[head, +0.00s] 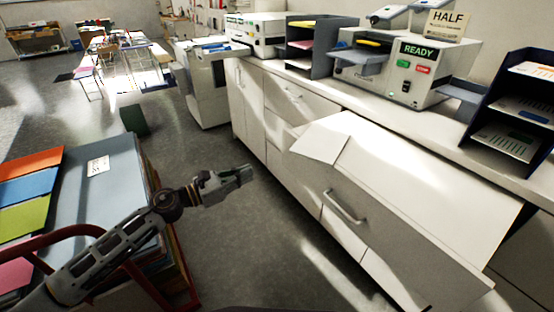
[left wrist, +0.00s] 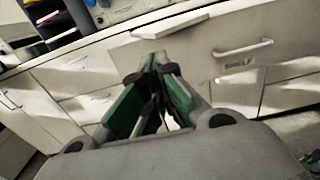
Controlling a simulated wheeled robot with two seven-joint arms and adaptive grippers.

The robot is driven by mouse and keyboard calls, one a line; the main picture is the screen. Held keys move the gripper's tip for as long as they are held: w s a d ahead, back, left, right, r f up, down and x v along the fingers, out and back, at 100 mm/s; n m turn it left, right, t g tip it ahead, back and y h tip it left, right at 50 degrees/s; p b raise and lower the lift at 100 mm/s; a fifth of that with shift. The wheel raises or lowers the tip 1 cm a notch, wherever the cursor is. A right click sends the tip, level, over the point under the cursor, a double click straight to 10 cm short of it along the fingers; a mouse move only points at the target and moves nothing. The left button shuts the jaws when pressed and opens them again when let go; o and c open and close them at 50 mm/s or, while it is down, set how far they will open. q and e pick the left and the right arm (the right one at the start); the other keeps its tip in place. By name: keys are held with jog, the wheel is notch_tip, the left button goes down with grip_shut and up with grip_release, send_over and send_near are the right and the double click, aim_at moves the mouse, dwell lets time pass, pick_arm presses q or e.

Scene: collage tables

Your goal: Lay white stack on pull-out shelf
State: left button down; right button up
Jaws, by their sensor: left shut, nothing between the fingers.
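A white stack (head: 322,139) of paper lies at the left end of the white pull-out shelf (head: 435,178), its near left part hanging past the shelf's edge. The shelf juts out below the counter, above a drawer with a handle. My left gripper (head: 246,174) is shut and empty, in the air over the floor, to the left of the stack and apart from it. In the left wrist view its green-padded fingers (left wrist: 155,65) meet at the tips, in front of the cabinet fronts. My right gripper is not in view.
A machine with a READY sign (head: 396,65) and dark tray racks (head: 311,45) stand on the counter (head: 345,88). A cart (head: 62,205) with coloured sheets is at the left. The grey floor (head: 245,240) between cart and cabinets is clear.

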pick_arm(q)
jog(key=p+x, duration=0.2)
jog(key=x, duration=1.2)
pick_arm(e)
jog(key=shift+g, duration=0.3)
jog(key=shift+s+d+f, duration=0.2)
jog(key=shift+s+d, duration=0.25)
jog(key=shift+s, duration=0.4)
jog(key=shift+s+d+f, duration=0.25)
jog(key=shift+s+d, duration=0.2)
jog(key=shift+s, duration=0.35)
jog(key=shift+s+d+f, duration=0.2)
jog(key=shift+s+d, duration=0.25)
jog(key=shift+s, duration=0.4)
